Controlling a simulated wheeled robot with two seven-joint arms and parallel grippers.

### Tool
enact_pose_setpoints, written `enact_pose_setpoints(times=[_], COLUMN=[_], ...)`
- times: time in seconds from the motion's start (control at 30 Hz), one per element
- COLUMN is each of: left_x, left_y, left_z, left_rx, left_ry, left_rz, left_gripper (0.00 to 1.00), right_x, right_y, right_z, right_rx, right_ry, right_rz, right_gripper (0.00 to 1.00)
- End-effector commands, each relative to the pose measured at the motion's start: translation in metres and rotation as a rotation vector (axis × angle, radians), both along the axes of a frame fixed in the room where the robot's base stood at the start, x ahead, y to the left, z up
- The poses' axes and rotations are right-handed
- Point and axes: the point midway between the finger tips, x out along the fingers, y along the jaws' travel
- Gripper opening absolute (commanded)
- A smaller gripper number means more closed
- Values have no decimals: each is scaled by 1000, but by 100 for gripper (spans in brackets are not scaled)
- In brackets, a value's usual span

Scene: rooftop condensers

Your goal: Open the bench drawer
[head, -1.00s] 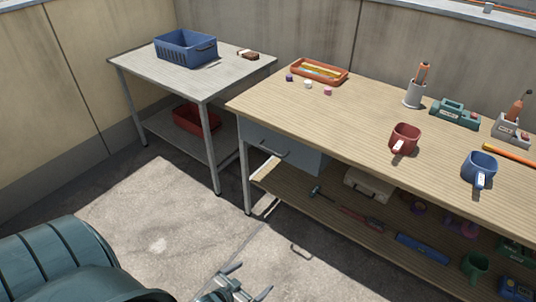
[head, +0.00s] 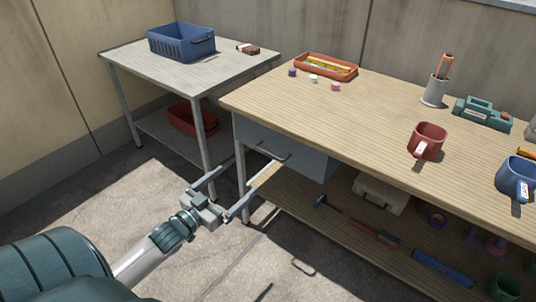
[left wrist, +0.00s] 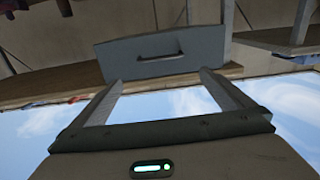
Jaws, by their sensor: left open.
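The grey bench drawer (head: 285,150) hangs under the left end of the wooden workbench (head: 400,130) and looks shut. Its dark bar handle (head: 272,154) is on the front face. My left gripper (head: 237,182) is open and empty, with its fingers spread, short of the drawer front near the bench's left leg. In the left wrist view the drawer (left wrist: 160,52) and its handle (left wrist: 162,57) lie ahead, above and between the two fingers (left wrist: 165,88), not touched. My right gripper is not in view.
A red mug (head: 428,141), a blue mug (head: 517,178) and an orange tray (head: 326,67) stand on the bench. The lower shelf holds tools and a beige case (head: 381,192). A side table (head: 135,62) with a blue basket (head: 180,42) stands at the left. The floor in front is open.

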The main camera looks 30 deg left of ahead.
Motion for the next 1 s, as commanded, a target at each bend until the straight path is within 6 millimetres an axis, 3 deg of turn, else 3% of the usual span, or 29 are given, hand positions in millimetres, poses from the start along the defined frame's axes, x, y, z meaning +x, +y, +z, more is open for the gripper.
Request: enact_pose_setpoints(times=[0.27, 0.47, 1.0], left_x=[5, 21, 100], left_y=[0, -2, -7], left_z=[-1, -1, -1], left_rx=[0, 0, 1], left_ry=[1, 0, 0], left_rz=[1, 0, 1], left_gripper=[100, 100, 100], right_x=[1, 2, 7], right_y=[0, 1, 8], right_z=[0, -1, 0], right_rx=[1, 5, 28], right_ry=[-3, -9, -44], right_rz=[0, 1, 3], right_gripper=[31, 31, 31])
